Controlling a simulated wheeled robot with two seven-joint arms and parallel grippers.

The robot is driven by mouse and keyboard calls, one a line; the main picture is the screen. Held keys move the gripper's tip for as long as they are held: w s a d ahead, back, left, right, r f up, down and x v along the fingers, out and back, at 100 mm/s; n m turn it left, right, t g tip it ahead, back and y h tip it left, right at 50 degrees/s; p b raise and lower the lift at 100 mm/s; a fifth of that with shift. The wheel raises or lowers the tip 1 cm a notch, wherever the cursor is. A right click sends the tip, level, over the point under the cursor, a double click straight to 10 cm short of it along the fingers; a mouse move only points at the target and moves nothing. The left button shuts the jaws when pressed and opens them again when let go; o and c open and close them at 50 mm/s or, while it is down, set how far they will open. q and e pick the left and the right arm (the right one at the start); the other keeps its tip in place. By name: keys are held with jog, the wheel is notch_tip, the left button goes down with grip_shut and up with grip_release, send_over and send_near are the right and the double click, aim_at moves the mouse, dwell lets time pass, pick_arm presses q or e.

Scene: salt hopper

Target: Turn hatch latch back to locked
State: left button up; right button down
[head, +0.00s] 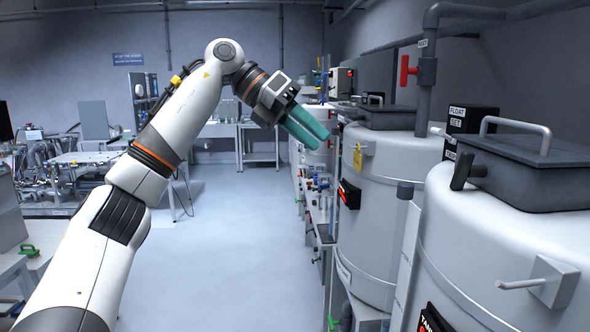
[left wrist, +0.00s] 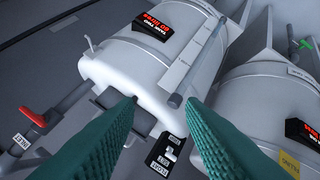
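A dark hatch lid (head: 525,180) with a grey bar handle (head: 515,128) lies on top of the near white tank (head: 480,240). A short black latch handle (head: 461,171) stands up, slightly tilted, at the lid's left edge. My left gripper (head: 310,133) is raised well to the left of this latch, apart from it. Its two teal fingers are spread and empty; the left wrist view shows the gap between the fingertips (left wrist: 163,99). In that view a dark hatch (left wrist: 112,103) on a white tank lies partly behind a finger; its latch cannot be made out. My right gripper is not in view.
A second white tank (head: 385,190) with a dark hatch (head: 388,116) and yellow tag (head: 357,158) stands behind. A black labelled box (head: 472,121) with a white lever is beside the near hatch. A red valve handle (head: 405,72) is on a pipe above. The floor (head: 240,250) is clear.

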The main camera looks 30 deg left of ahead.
pick_arm(q)
jog(key=w+a+f+n+t+h, duration=0.2)
jog(key=w+a+f+n+h, duration=0.1)
jog(key=f, duration=0.5)
jog(key=w+a+n, duration=0.1)
jog(key=w+a, duration=0.1)
jog(key=w, duration=0.1)
jog(key=shift+a+f+t, duration=0.25)
jog(key=shift+f+t, duration=0.05)
jog(key=shift+f, duration=0.05)
jog(key=shift+d, duration=0.1)
